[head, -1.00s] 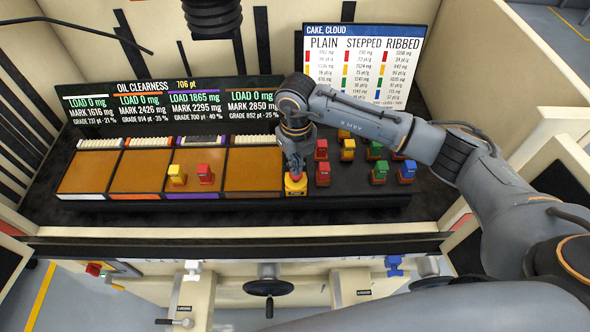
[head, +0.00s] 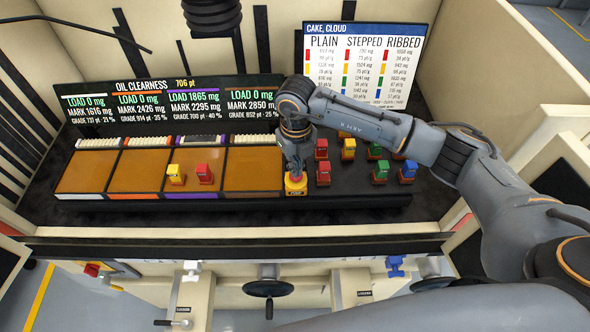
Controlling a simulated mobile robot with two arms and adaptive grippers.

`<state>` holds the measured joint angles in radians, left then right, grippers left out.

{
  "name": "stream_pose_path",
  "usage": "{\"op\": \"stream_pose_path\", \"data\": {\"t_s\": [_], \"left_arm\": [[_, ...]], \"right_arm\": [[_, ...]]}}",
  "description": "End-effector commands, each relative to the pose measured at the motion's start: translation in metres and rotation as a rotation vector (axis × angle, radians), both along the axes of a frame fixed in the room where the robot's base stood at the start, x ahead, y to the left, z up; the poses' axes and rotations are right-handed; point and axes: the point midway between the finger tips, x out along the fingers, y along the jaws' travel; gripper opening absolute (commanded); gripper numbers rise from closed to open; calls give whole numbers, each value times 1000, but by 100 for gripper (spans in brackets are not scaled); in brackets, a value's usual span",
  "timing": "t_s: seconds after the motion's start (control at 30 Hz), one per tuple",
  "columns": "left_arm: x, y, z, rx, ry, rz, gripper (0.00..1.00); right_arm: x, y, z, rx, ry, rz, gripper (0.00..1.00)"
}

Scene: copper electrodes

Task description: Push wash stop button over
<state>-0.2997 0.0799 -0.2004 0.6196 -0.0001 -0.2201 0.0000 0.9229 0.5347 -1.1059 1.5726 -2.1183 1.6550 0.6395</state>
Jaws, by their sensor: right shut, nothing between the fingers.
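A yellow block-like piece with a small label on its front (head: 296,188) stands at the right end of the row of orange trays. I take it for the wash stop button, but its label is too small to read. My right gripper (head: 295,175) points down right above it, shut and empty, and its tips hide the top of the piece. I cannot tell whether they touch it. In the earlier frame a red top showed there. My left gripper is not in view.
Orange trays (head: 252,182) lie to the left; one holds a yellow piece (head: 176,174) and a red piece (head: 204,174). Several coloured pieces (head: 380,172) stand on the dark surface to the right. Display boards (head: 364,60) rise behind. A handwheel (head: 268,288) is below the front edge.

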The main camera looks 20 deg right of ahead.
Motion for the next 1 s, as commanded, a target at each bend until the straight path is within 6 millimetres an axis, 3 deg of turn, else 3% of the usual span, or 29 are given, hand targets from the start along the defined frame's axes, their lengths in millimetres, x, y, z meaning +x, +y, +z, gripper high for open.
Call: {"op": "stream_pose_path", "data": {"t_s": [0.17, 0.73, 1.0], "left_arm": [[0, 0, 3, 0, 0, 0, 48], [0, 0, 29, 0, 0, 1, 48], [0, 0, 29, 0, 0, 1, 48]], "right_arm": [[0, 0, 4, 0, -1, 0, 0], [0, 0, 49, 0, -1, 0, 0], [0, 0, 50, 0, -1, -1, 0]]}}
